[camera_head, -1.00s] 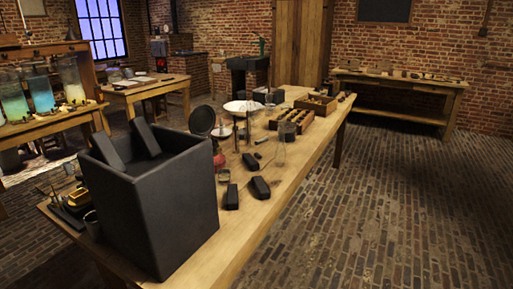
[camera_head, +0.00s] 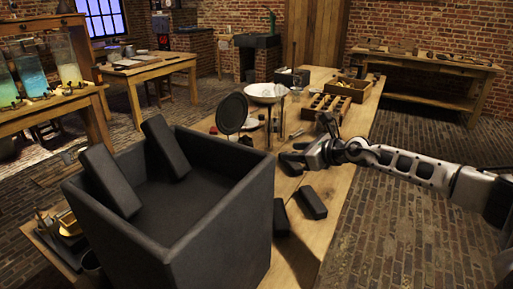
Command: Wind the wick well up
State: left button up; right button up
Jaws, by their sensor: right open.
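No lamp, wick or winding knob shows clearly now. A black round disc (camera_head: 231,113) on a stand rises behind the black box's far rim, and what is below it is mostly hidden by the box. My right gripper (camera_head: 291,163) reaches in from the right over the workbench (camera_head: 345,160). It is open, with nothing visible between its fingers, to the right of the disc and apart from it. My left gripper is not in view.
A large open black box (camera_head: 220,235) with two dark slabs (camera_head: 110,180) leaning in it fills the near bench. A white dish (camera_head: 266,92), thin stands and a wooden rack (camera_head: 325,106) stand farther back.

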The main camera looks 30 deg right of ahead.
jog(key=b+x, duration=0.3)
jog(key=x, duration=1.1)
jog(key=shift+a, duration=0.1)
jog(key=shift+f, duration=0.1)
grip_shut()
